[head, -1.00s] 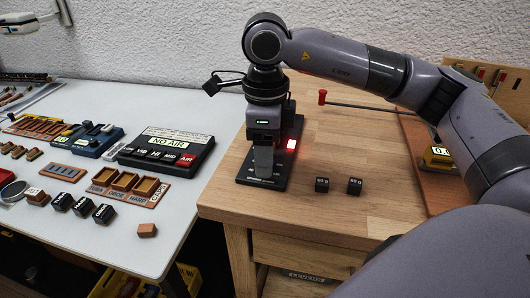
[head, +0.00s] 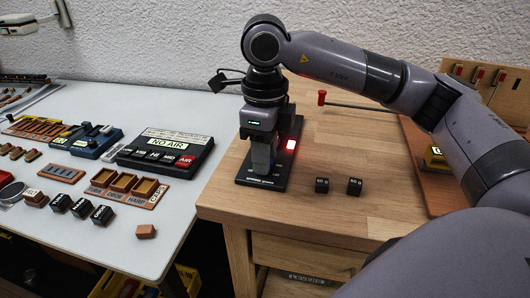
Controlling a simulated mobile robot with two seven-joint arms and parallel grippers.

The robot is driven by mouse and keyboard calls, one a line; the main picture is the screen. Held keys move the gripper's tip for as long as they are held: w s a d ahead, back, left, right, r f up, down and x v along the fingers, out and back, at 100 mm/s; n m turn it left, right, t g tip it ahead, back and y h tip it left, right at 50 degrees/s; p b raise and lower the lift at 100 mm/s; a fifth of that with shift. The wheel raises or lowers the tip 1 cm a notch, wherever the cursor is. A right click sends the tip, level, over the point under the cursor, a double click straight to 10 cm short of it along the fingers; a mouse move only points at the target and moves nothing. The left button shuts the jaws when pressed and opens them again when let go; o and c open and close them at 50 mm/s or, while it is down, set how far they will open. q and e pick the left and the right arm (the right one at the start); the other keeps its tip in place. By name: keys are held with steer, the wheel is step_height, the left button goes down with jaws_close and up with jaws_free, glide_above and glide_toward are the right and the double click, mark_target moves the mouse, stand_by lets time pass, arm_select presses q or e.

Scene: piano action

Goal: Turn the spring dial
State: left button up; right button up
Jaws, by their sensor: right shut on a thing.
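My right gripper (head: 263,158) points straight down over a black plate (head: 246,181) on the wooden bench. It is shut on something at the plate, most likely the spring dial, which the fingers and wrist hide. A red light (head: 291,145) glows on the plate's unit, just right of the gripper. No dial marking can be read. My left gripper is not in the picture.
A red-tipped rod (head: 322,97) sticks out behind. A white table (head: 110,220) at left holds a NO AIR box (head: 168,150), wooden trays and small blocks. A gap separates the two tables.

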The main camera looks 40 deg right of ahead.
steer(key=o, duration=1.1)
steer(key=shift+c, duration=0.2)
steer(key=shift+r, duration=0.1)
steer(key=shift+r+p, duration=0.45)
steer(key=shift+r, duration=3.1)
